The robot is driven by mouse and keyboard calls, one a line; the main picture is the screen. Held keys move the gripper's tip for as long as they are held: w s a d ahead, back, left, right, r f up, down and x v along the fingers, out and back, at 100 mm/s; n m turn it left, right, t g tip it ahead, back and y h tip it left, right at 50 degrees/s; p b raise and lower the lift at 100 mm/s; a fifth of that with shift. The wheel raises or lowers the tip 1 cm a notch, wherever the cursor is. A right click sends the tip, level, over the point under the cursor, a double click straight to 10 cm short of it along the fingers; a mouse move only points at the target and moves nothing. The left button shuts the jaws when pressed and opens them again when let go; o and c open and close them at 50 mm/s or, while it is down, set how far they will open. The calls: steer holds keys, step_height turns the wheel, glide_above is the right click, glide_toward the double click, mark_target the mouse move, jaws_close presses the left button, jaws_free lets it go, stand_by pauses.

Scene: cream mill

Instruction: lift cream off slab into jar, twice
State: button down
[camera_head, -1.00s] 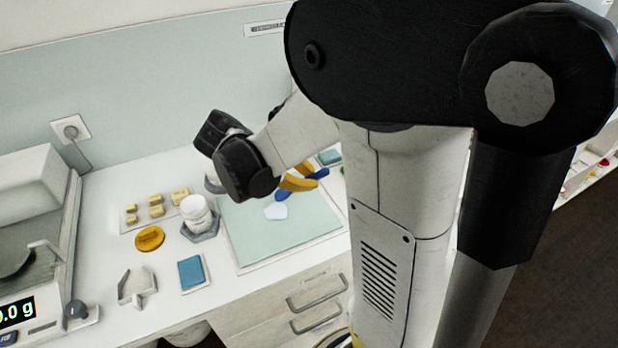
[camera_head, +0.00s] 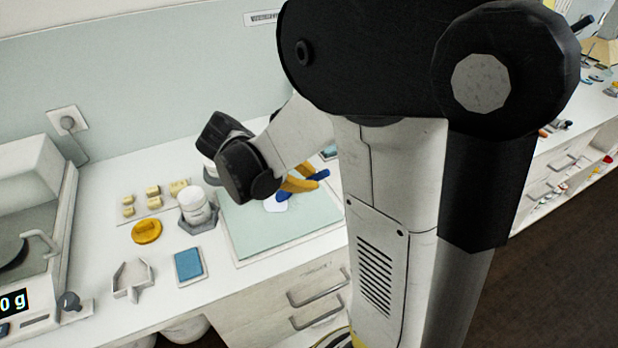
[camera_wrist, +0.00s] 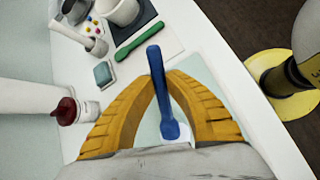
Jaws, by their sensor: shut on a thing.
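My gripper, with yellow ribbed fingers (camera_head: 306,178), is shut on a blue spatula (camera_head: 287,190) over the slab. In the wrist view, the fingers of my gripper (camera_wrist: 160,82) close on the blue spatula (camera_wrist: 160,85) from both sides. A white patch of cream (camera_head: 276,205) lies on the pale green slab (camera_head: 285,238), close to the spatula's end. I cannot tell whether they touch. The white jar (camera_head: 194,207) stands upright in a grey hexagonal holder (camera_head: 198,225) left of the slab. My arm partly hides the slab's far side.
A yellow lid (camera_head: 147,231), a blue pad (camera_head: 188,264) and a grey forked stand (camera_head: 132,281) lie left of the slab. A scale (camera_head: 35,265) stands at the far left. The wrist view shows a green spatula (camera_wrist: 136,42) and a red-capped white object (camera_wrist: 66,111).

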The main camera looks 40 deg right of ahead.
steer(key=shift+f+b, duration=0.65)
steer(key=shift+f, duration=0.15)
stand_by(1.4)
steer(key=shift+r, duration=0.1)
steer(key=shift+r+p, duration=2.4)
steer(key=shift+r, duration=0.6)
